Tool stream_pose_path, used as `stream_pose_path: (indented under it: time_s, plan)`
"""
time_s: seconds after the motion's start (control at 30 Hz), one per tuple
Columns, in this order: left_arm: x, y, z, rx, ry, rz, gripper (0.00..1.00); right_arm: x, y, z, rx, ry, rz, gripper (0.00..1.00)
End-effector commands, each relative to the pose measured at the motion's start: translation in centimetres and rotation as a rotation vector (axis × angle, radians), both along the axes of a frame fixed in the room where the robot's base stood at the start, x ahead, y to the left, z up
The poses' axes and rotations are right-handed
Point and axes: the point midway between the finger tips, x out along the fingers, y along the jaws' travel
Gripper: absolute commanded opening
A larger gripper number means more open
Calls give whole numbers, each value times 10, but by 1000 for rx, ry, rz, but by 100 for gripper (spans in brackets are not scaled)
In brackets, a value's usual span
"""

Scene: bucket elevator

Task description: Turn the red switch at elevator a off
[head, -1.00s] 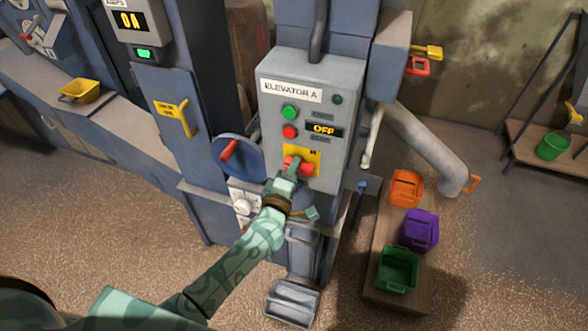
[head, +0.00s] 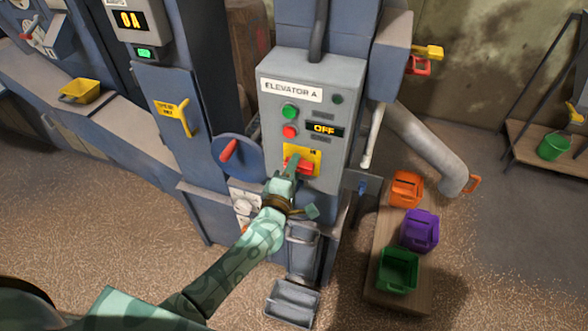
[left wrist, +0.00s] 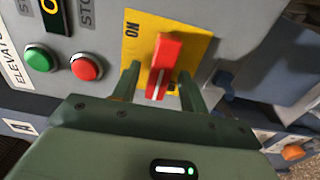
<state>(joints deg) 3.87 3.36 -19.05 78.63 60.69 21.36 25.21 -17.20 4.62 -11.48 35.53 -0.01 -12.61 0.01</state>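The grey control box labelled "ELEVATOR A" (head: 335,85) carries a red switch handle (head: 304,167) on a yellow plate (head: 316,155). The handle lies roughly crosswise in the head view, and the display (head: 324,129) above reads "OFF". My left gripper (head: 290,167) is at the handle and hides part of it. In the left wrist view the red switch (left wrist: 162,65) stands between the two fingers of my left gripper (left wrist: 158,85), with a gap on each side. The fingers are apart. My right gripper is not in view.
A green button (head: 290,111) and a red button (head: 290,131) sit above the switch. A blue wheel with a red handle (head: 229,150) is to its left. Orange (head: 406,189), purple (head: 419,230) and green (head: 398,270) buckets stand on a bench at right.

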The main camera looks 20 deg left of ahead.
Motion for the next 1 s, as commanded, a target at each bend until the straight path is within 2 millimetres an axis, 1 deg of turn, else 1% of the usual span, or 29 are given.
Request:
stream_pose_path:
  time_s: [0.23,0.37,0.47,0.7,0.8,0.9,1.0]
  plan:
    - [-2,0,0,1,-1,0,44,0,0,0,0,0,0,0]
    - [-15,1,0,2,1,0,44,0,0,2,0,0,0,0]
    - [-37,1,0,2,2,0,44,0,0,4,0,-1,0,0]
    - [-104,4,-2,2,3,-1,44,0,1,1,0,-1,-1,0]
    - [-127,5,-2,1,2,0,44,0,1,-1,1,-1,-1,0]
    - [-145,5,-2,1,2,0,44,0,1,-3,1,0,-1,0]
    - [-156,5,-1,1,1,-1,44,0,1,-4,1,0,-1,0]
